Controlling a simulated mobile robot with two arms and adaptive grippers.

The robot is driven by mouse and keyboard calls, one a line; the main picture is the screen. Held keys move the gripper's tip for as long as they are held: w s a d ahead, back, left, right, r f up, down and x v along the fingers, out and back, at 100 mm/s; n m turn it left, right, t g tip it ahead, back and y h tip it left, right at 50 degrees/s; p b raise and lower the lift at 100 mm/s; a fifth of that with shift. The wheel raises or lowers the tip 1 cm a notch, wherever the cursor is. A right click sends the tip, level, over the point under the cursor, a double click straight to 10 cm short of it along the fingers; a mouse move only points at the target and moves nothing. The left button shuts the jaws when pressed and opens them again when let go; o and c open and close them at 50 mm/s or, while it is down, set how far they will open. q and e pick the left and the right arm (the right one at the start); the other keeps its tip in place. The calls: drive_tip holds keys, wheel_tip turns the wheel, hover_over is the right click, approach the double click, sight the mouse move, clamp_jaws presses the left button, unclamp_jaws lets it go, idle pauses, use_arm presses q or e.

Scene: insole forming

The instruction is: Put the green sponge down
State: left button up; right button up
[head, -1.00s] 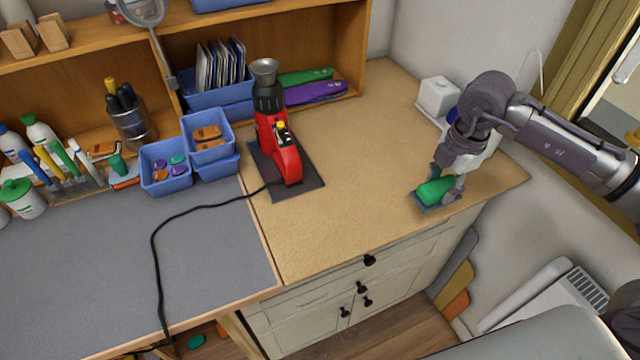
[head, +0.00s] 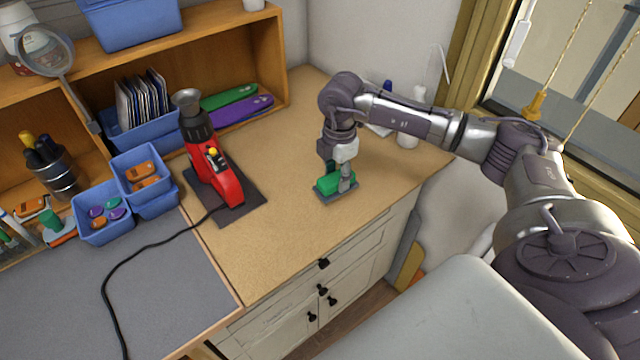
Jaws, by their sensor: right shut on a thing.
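The green sponge (head: 325,185) is in my right gripper (head: 336,178), low over the right part of the wooden counter, near its front edge. The gripper points down and is shut on the sponge. A flat dark grey layer shows under the green part; I cannot tell whether it belongs to the sponge. I cannot tell whether the sponge touches the counter. My left gripper is not in view.
A red tool (head: 220,175) stands on a dark mat (head: 250,203) to the left, its black cord running over the grey mat (head: 165,295). Blue bins (head: 105,228) stand further left. The counter (head: 275,235) between tool and sponge is clear.

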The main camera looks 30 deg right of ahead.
sight(321, 178)
drive_tip(key=w+a+f, duration=0.2)
drive_tip(key=shift+w+a+p, duration=0.25)
drive_tip(key=shift+w+p, duration=0.15)
wheel_tip(321, 178, down, 4)
drive_tip(key=shift+r+p, duration=0.25)
drive_tip(key=shift+p, duration=0.8)
drive_tip(key=shift+f, duration=0.15)
drive_tip(key=shift+a, duration=0.1)
drive_tip(key=o, duration=0.6)
drive_tip(key=shift+s, duration=0.1)
drive_tip(key=o, duration=0.4)
drive_tip(key=shift+f, duration=0.1)
